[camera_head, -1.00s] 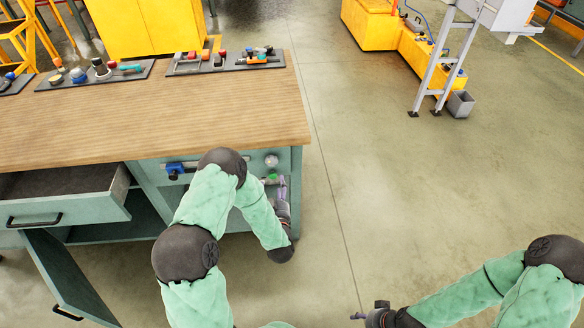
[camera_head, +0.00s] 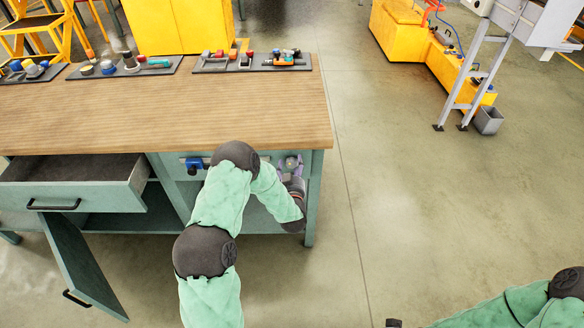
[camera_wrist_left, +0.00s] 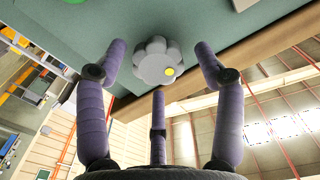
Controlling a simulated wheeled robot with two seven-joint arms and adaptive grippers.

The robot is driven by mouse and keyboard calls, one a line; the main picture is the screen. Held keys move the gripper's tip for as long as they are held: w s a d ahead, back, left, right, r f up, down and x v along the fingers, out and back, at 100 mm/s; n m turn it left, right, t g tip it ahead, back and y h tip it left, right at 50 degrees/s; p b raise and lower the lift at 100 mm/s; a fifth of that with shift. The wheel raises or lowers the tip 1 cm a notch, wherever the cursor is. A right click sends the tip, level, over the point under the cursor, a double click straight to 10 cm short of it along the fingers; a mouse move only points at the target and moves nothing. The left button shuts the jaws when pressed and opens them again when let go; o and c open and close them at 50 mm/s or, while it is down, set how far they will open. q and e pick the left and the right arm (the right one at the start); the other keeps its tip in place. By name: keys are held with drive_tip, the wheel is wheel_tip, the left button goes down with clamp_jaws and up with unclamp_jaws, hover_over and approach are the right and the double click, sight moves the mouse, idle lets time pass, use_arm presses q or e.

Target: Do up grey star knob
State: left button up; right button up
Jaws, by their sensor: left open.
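The grey star knob (camera_wrist_left: 153,62) sits on the teal bench panel (camera_wrist_left: 118,28) and has a yellow dot near its rim. In the left wrist view it lies between the spread purple fingers of my left gripper (camera_wrist_left: 158,80), with gaps visible around it. The gripper is open. In the head view my left gripper (camera_head: 289,170) is at the right end of the bench front, and its fingers partly cover the knob (camera_head: 291,160). My right gripper (camera_head: 393,323) barely shows at the bottom edge, and its jaws cannot be made out.
A blue knob device (camera_head: 194,163) is on the same bench front, left of my arm. An open drawer (camera_head: 75,190) and an open cabinet door (camera_head: 85,265) stick out at the left. The wooden worktop (camera_head: 170,115) is mostly clear. Free floor lies to the right.

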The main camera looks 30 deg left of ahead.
use_arm(q)
drive_tip(key=shift+c, duration=0.3)
drive_tip(key=shift+r, duration=0.1)
drive_tip(key=c, duration=1)
